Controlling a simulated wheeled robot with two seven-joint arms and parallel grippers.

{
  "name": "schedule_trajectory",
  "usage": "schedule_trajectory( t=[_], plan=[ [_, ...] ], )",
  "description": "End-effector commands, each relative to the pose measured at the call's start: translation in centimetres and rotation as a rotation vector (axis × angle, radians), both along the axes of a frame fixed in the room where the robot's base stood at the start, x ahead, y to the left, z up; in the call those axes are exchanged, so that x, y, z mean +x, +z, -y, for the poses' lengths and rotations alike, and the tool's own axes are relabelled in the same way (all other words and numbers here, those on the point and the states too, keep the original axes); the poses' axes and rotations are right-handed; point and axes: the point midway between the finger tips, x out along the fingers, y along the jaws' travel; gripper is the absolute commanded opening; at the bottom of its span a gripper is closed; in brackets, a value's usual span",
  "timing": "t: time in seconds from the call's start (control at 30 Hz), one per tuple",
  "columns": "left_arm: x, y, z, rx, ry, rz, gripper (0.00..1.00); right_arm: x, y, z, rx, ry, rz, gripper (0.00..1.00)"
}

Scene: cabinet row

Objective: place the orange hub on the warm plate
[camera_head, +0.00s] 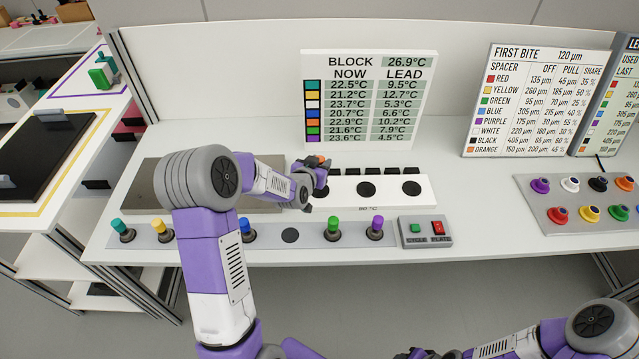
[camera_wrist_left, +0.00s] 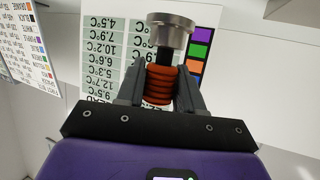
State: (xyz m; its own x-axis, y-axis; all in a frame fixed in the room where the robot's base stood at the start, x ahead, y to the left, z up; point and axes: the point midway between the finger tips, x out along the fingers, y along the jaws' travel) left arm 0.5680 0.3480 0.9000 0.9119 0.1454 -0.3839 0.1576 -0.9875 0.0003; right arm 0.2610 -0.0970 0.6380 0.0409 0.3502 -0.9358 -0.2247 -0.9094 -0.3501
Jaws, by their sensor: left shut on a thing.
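In the left wrist view the orange hub (camera_wrist_left: 160,84) is a ribbed orange grip with a dark stem and a round metal end (camera_wrist_left: 170,32). My left gripper (camera_wrist_left: 160,92) is shut on it, one finger on each side. In the head view my left gripper (camera_head: 318,166) is above the back left part of a white slab (camera_head: 410,202) with black round spots, labelled 80 °C, which appears to be the warm plate. The hub is mostly hidden there. My right gripper (camera_head: 430,353) is only partly visible at the bottom edge; its jaws are unclear.
A grey strip (camera_head: 262,236) in front holds teal, yellow, blue, green and purple hubs, with one empty black spot (camera_head: 290,235). A brownish plate (camera_head: 146,190) lies behind my left arm. A switch box (camera_head: 426,231) and a panel of coloured knobs (camera_head: 585,203) are right.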

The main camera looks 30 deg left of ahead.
Motion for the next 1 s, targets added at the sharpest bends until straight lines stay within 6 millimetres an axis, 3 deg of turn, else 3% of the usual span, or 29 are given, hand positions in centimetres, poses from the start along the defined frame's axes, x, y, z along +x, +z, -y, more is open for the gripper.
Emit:
schedule_trajectory(
  t=[0.03,0.27,0.5,0.87,0.9,1.0],
  plan=[
    [0.0,-1.1,0.0,-0.001,0.0,-0.001,0.0,0.0,-0.4,0.0,0.0,0.0,0.0,0.43],
    [0.0,-2.8,0.1,0.0,-0.001,0.003,0.0,0.0,-0.8,0.0,0.0,0.0,0.0,0.43],
    [0.0,-5.9,0.1,0.0,-0.002,0.002,0.0,0.0,-1.7,0.0,0.0,0.0,0.0,0.43],
    [0.0,-6.1,0.1,0.0,-0.002,0.004,0.0,0.0,-2.0,0.0,0.0,0.0,0.0,0.43],
    [0.0,-6.3,0.1,0.0,-0.002,0.002,0.38,0.0,-2.0,0.0,0.0,0.0,0.0,0.43],
    [0.0,-6.2,0.1,-0.001,-0.002,0.001,0.53,0.0,-1.9,0.0,0.0,0.0,0.0,0.43]
  ],
)
